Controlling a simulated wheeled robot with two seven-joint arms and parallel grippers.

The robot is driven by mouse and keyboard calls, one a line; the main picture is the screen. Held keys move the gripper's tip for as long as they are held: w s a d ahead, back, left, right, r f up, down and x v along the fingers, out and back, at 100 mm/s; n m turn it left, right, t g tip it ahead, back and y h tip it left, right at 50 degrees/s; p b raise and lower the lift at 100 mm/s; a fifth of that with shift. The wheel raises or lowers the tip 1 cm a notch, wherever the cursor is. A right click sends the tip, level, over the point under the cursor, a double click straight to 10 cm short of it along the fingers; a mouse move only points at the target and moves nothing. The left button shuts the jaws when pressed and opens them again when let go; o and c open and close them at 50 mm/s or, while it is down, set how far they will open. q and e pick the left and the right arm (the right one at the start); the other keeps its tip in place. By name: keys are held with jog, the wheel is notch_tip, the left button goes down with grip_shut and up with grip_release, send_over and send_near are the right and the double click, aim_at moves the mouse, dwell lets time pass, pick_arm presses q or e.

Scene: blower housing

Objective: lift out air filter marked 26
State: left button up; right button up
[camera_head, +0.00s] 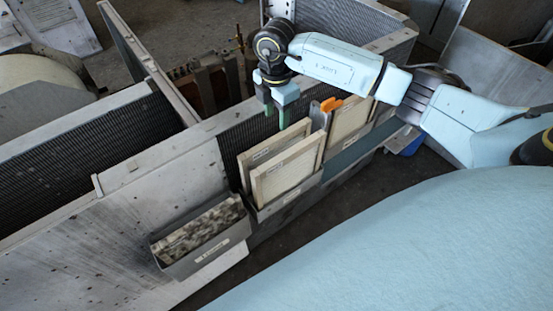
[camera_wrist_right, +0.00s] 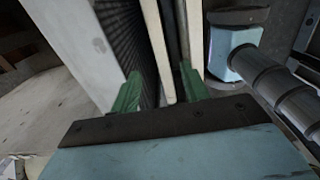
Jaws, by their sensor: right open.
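Two pale framed filter panels stand upright in a grey rack beside the housing: a front one (camera_head: 288,172) and one close behind it (camera_head: 262,152). Another pale panel (camera_head: 348,120) stands further right. Their labels are too small to read, so I cannot tell which is marked 26. My right gripper (camera_head: 276,114) points down with its green fingers apart, just above and behind the two front panels. In the wrist view the right gripper (camera_wrist_right: 160,72) has a pale upright panel edge (camera_wrist_right: 156,45) between its fingers in the picture; contact cannot be told. My left gripper is not in view.
A grey bin (camera_head: 205,261) with a dirty, mottled filter (camera_head: 200,228) hangs at the lower left. An orange-handled object (camera_head: 331,104) is close to the right of my gripper. The housing's long wall (camera_head: 150,150) runs beside the rack.

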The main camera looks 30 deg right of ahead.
aim_at(276, 137)
jog(key=shift+f, duration=3.55)
grip_shut()
